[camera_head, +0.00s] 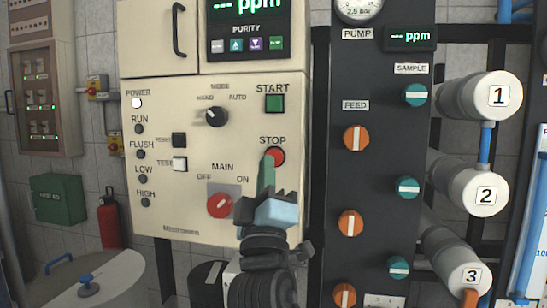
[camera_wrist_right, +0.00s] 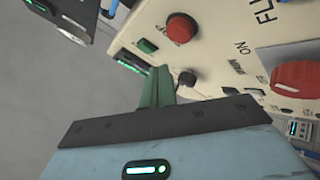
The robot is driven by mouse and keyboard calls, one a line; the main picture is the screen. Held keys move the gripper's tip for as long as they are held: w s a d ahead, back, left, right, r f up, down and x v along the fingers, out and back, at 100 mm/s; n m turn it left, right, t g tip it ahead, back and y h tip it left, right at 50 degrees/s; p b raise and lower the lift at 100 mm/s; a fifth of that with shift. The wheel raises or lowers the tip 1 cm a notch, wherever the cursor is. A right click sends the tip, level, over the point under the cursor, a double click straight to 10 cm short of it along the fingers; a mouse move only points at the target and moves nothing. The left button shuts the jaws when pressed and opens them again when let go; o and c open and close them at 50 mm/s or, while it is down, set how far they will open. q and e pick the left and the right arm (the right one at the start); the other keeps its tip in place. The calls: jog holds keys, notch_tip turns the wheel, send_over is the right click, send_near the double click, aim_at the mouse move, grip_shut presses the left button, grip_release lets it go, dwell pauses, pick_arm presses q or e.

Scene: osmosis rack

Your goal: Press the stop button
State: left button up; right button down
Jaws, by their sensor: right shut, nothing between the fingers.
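The red round stop button (camera_head: 277,156) sits under the STOP label on the cream control panel (camera_head: 180,215). In the right wrist view the stop button (camera_wrist_right: 181,28) is at the upper middle. My right gripper (camera_head: 266,158) has green fingers, shut and empty. In the head view its fingertips overlap the button's left part. In the right wrist view the fingers (camera_wrist_right: 158,72) end below and left of the button, with a gap in the picture; I cannot tell the depth between them. My left gripper is not in view.
The green start button (camera_head: 274,103) is above the stop button. The red main switch (camera_head: 220,205) is lower left, and a black mode knob (camera_head: 217,116) is upper left. To the right stands a dark panel (camera_head: 377,130) with orange and teal valves.

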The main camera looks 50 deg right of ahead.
jog(key=shift+s+a, duration=0.25)
jog(key=shift+a, duration=0.25)
jog(key=shift+s+a, duration=0.25)
jog(key=shift+a, duration=0.25)
